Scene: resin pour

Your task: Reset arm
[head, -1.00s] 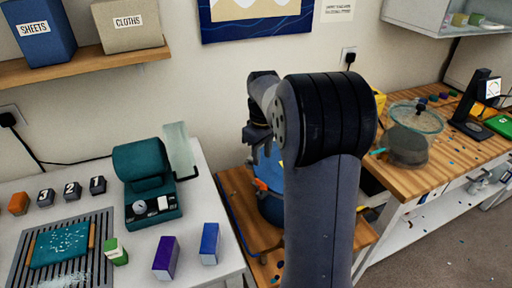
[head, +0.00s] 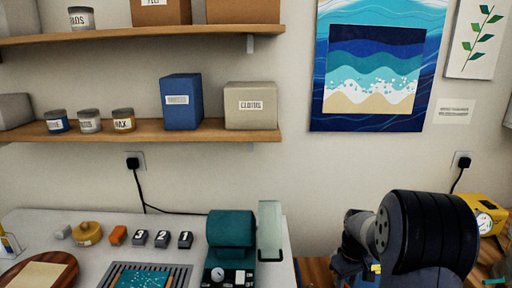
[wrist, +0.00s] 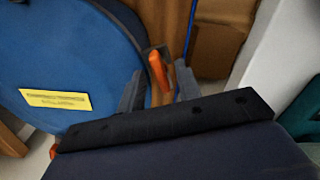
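My arm is at the lower right of the head view, with its black joint in front. The gripper cannot be made out there. A large blue round container (wrist: 60,60) with a yellow label fills the left of the wrist view, close beside the fingers.
A white bench (head: 40,225) at the lower left holds a teal machine (head: 231,230), numbered dark blocks (head: 162,239) and a slatted rack. Shelves (head: 200,132) with boxes and jars hang above. A yellow device (head: 487,214) stands at right. A white panel edge (wrist: 262,60) is close in the wrist view.

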